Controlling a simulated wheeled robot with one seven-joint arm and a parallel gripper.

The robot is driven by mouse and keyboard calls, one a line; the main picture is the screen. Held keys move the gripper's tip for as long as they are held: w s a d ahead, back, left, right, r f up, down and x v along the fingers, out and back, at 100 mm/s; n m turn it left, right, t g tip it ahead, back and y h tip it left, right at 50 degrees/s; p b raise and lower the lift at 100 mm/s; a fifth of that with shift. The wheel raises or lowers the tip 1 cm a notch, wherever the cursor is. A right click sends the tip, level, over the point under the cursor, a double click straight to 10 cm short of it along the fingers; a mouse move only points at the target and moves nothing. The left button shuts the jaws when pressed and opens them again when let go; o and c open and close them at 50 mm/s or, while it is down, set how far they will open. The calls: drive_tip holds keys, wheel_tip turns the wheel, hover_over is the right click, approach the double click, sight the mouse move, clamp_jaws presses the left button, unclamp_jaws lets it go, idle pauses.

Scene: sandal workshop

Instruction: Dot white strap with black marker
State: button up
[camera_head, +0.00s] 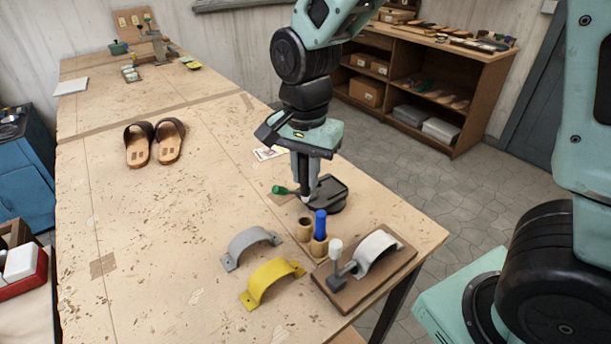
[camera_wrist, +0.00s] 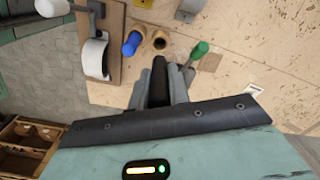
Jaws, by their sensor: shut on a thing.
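The white strap (camera_head: 376,252) is arched over a brown wooden board (camera_head: 338,297) at the table's front right. It also shows in the wrist view (camera_wrist: 95,57). My gripper (camera_head: 305,192) is above the table, behind the strap and the wooden cups. In the wrist view my gripper (camera_wrist: 160,88) is shut on a dark cylinder, the black marker (camera_wrist: 159,78). The marker is apart from the strap. In the head view the fingers mostly hide it.
A blue marker (camera_head: 320,222) stands in one wooden cup; the cup beside it (camera_head: 303,231) looks empty. A white-knobbed clamp (camera_head: 335,249) stands on the board. Grey (camera_head: 250,243) and yellow (camera_head: 268,280) straps lie left.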

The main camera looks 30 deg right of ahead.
sight(306, 156)
drive_tip(key=shift+o, duration=0.4)
drive_tip(key=shift+c, duration=0.4)
wheel_tip(306, 156, up, 6)
drive_tip(key=p, duration=0.5)
drive_tip(key=shift+f, duration=0.25)
drive_tip(key=shift+s, duration=0.15)
